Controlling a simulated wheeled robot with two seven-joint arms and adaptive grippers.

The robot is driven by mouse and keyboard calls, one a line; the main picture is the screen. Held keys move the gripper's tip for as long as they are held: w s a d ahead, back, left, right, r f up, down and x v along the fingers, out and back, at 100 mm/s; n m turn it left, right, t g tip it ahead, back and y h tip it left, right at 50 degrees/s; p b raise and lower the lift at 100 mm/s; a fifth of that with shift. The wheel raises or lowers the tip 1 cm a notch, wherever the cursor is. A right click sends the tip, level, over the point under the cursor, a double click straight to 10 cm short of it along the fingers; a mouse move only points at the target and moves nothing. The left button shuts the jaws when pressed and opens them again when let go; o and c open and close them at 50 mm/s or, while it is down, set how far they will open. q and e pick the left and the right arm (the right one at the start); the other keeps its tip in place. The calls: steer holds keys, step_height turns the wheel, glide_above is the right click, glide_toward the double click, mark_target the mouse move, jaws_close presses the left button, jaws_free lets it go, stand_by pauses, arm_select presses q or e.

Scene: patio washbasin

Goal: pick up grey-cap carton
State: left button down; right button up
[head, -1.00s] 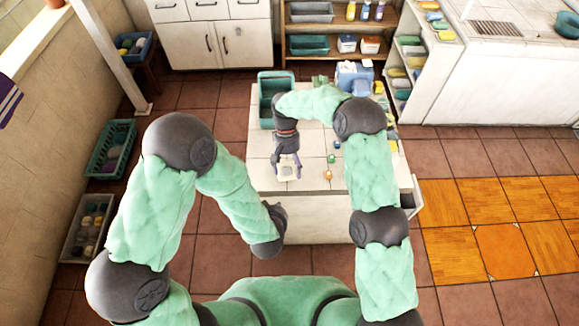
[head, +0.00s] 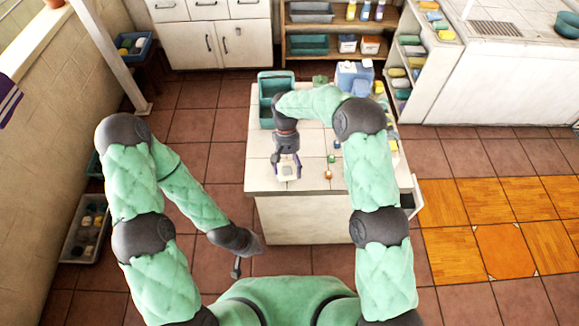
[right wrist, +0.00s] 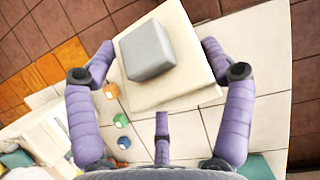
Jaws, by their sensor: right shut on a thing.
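The grey-cap carton is a cream block (right wrist: 185,75) with a square grey cap (right wrist: 146,50) in the right wrist view. My right gripper (right wrist: 158,52) has its purple fingers on two opposite sides of it and is shut on it. In the head view the carton (head: 288,173) is small at the front left of the white tiled counter, under my right gripper (head: 287,163). I cannot tell whether its base touches the tiles. My left gripper (head: 238,266) hangs low in front of the counter, away from the carton; its fingers are too small to read.
Several small coloured cubes (right wrist: 121,121) lie on the counter beside the carton. A green crate (head: 266,112) stands at the counter's back left, and a blue-and-white box (head: 355,76) at its back right. An open shelf (head: 412,72) stands beyond to the right.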

steer(key=shift+f, duration=0.1)
steer(key=shift+r, duration=0.5)
steer(key=s, duration=2)
steer(key=shift+r, duration=0.15)
steer(key=g+p, duration=0.1)
steer(key=g, duration=0.6)
steer(key=shift+p, duration=0.3)
